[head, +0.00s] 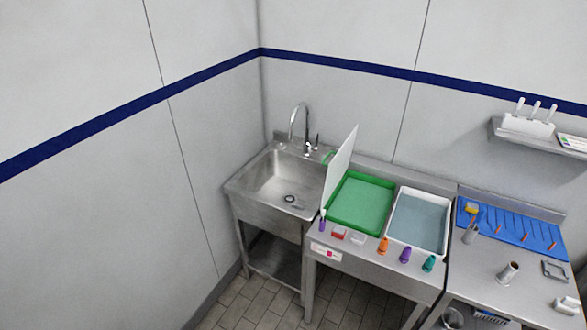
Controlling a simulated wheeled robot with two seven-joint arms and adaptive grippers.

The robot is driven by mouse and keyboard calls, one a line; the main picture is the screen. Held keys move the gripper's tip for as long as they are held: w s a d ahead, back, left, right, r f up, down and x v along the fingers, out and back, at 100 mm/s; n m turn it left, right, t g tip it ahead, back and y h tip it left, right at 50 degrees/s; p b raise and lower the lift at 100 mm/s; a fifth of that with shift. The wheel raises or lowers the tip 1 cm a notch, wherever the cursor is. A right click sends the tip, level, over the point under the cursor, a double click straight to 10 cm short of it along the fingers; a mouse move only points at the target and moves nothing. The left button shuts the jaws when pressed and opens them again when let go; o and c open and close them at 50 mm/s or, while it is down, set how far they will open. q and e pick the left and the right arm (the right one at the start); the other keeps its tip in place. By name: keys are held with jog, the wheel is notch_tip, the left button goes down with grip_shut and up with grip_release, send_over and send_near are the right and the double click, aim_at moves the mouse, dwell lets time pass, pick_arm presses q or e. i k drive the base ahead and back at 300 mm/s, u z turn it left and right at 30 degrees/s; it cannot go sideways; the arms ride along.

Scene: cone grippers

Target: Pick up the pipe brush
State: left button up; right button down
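Neither of my grippers shows in the head view. I cannot single out the pipe brush with certainty at this size. Small slim items with orange parts (499,230) lie on the blue mat (520,225) on the right-hand steel table. Several white upright pieces stick up from a white holder (527,126) on the wall shelf; I cannot tell what they are. A small purple item with a pale tip (322,224) stands at the front left of the middle table.
A steel sink (240,185) stands in the corner. A green tray (333,215) and a white tub with grey-blue contents (393,240) sit on the middle table. Orange (383,246), purple (405,254) and teal (429,263) pieces line its front. The tiled floor before the sink is clear.

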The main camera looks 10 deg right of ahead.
aim_at(483, 211)
jog(key=u, duration=0.7)
jog(key=i, duration=1.55)
jog(key=z, duration=1.2)
jog(key=i, duration=0.8)
jog(key=z, duration=1.25)
jog(key=i, duration=0.2)
jog(key=z, duration=0.45)
jog(key=k, duration=0.5)
jog(key=z, duration=1.35)
jog(key=i, duration=1)
jog(key=u, duration=0.65)
